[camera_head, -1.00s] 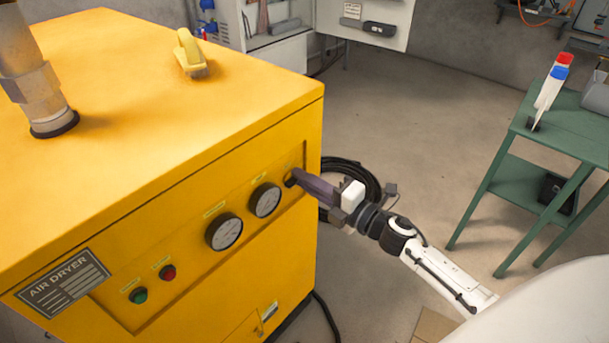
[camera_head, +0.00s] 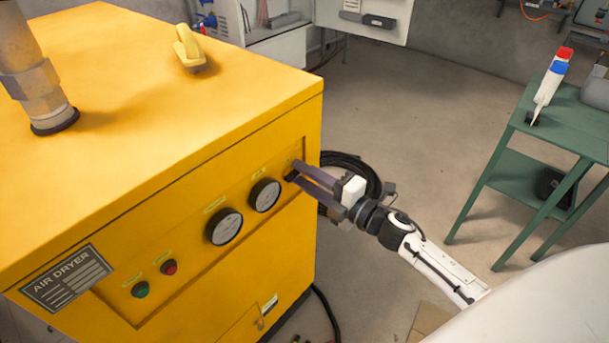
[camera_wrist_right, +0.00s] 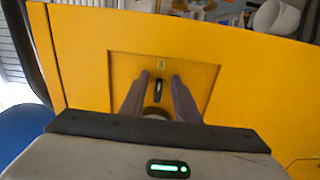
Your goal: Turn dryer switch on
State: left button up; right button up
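The yellow air dryer (camera_head: 160,110) fills the left of the head view. Its dark dryer switch (camera_wrist_right: 158,88) sits in a recessed panel below a small label, and its handle stands about upright in the right wrist view. My right gripper (camera_head: 296,171) is at the right end of the panel in the head view. It is open, with one finger on each side of the switch in the wrist view (camera_wrist_right: 155,82), and gaps show between the fingers and the handle. In the head view the fingers largely hide the switch. My left gripper is not in view.
Two round gauges (camera_head: 265,195), a green button (camera_head: 140,290) and a red button (camera_head: 169,267) share the panel. A coiled black hose (camera_head: 350,165) lies on the floor behind my right gripper. A green table (camera_head: 560,135) stands at right, with open floor between.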

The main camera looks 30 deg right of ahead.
jog(key=v, duration=1)
jog(key=shift+b, duration=0.4)
jog(key=shift+s, duration=0.1)
jog(key=s+a+f+m+g+h, duration=0.1)
jog(key=s+a+f+m+g, duration=0.3)
jog(key=s+a+f+m, duration=0.3)
jog(key=s+a+f+m+g+h, duration=0.2)
jog(key=s+a+f+m+g, duration=0.2)
jog(key=s+a+f+m, duration=0.4)
notch_tip(320, 180, down, 6)
jog(key=s+m, duration=0.2)
jog(key=m, duration=0.2)
jog(key=shift+s+a+f+m, duration=0.15)
jog(key=shift+a+m, duration=0.05)
jog(key=shift+m, duration=0.1)
dwell(0.5)
